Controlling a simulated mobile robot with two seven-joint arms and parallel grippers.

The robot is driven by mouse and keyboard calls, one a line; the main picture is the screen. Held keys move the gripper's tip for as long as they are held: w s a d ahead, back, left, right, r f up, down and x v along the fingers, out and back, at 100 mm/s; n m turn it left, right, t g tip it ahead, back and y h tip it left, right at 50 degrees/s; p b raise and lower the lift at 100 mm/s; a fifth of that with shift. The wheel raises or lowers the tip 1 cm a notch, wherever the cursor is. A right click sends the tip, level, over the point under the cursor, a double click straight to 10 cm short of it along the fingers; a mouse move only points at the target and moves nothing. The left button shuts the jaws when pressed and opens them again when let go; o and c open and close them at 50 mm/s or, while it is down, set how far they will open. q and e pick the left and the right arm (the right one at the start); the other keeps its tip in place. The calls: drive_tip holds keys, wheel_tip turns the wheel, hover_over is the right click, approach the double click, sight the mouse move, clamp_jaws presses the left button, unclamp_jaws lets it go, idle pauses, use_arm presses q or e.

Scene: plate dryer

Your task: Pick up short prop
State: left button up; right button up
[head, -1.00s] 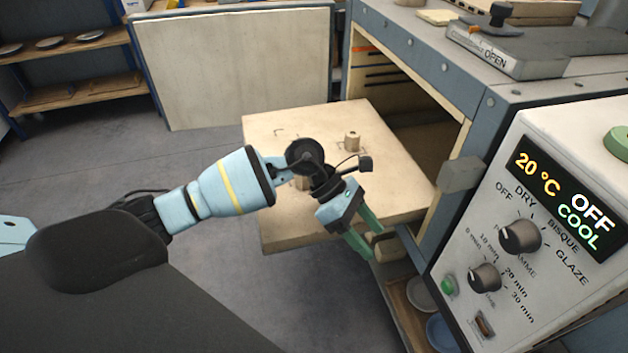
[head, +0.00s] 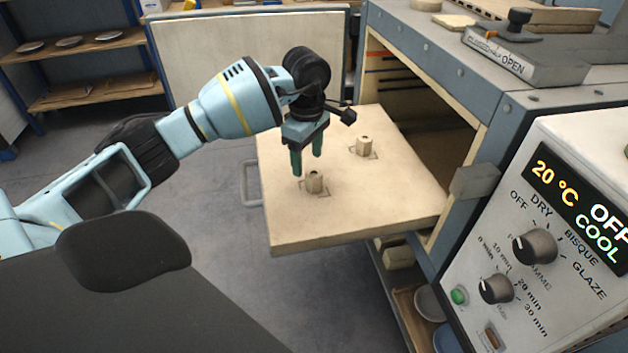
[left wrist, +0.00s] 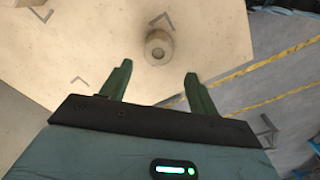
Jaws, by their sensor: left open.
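A short beige prop (head: 314,182), a small stubby cylinder, stands upright on the pale shelf board (head: 290,226) pulled out from the kiln. A second similar prop (head: 364,146) stands farther back on the board; I cannot tell which is shorter. My left gripper (head: 307,165) is open and points down, just above and behind the nearer prop. In the left wrist view, one prop (left wrist: 159,50) with a dark hole in its top lies ahead of the gap between the open green fingers (left wrist: 159,80), and nothing is held. My right gripper is not in view.
The blue-grey kiln (head: 510,110) stands open behind the board at right, with a control panel (head: 555,225) in front. Corner marks are drawn on the board around the props. A pale panel (head: 250,60) stands behind. The board's left side is clear.

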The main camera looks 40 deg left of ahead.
sight(312, 172)
use_arm(q)
drive_tip(key=shift+w+d+f, duration=0.1)
drive_tip(key=shift+d+f, duration=0.05)
drive_tip(key=shift+f, duration=0.8)
drive_tip(key=shift+w+d+f, duration=0.1)
drive_tip(key=shift+f, duration=0.85)
drive_tip(key=shift+w+d+f, duration=0.1)
drive_tip(key=shift+d+f, duration=0.05)
drive_tip(key=shift+f, duration=0.8)
drive_tip(key=shift+c, duration=0.2)
drive_tip(key=c, duration=1.1)
drive_tip(key=shift+r, duration=0.1)
drive_tip(key=shift+r, duration=0.5)
wheel_tip(312, 172, up, 3)
drive_tip(key=shift+f, duration=0.2)
drive_tip(key=s+d, duration=0.3)
drive_tip(key=s, duration=0.1)
drive_tip(key=s+d, duration=0.3)
drive_tip(key=s, duration=0.1)
drive_tip(key=s+d+r, duration=0.1)
drive_tip(key=s+d, duration=0.2)
drive_tip(key=s, duration=0.2)
drive_tip(key=shift+s+d+r, duration=0.1)
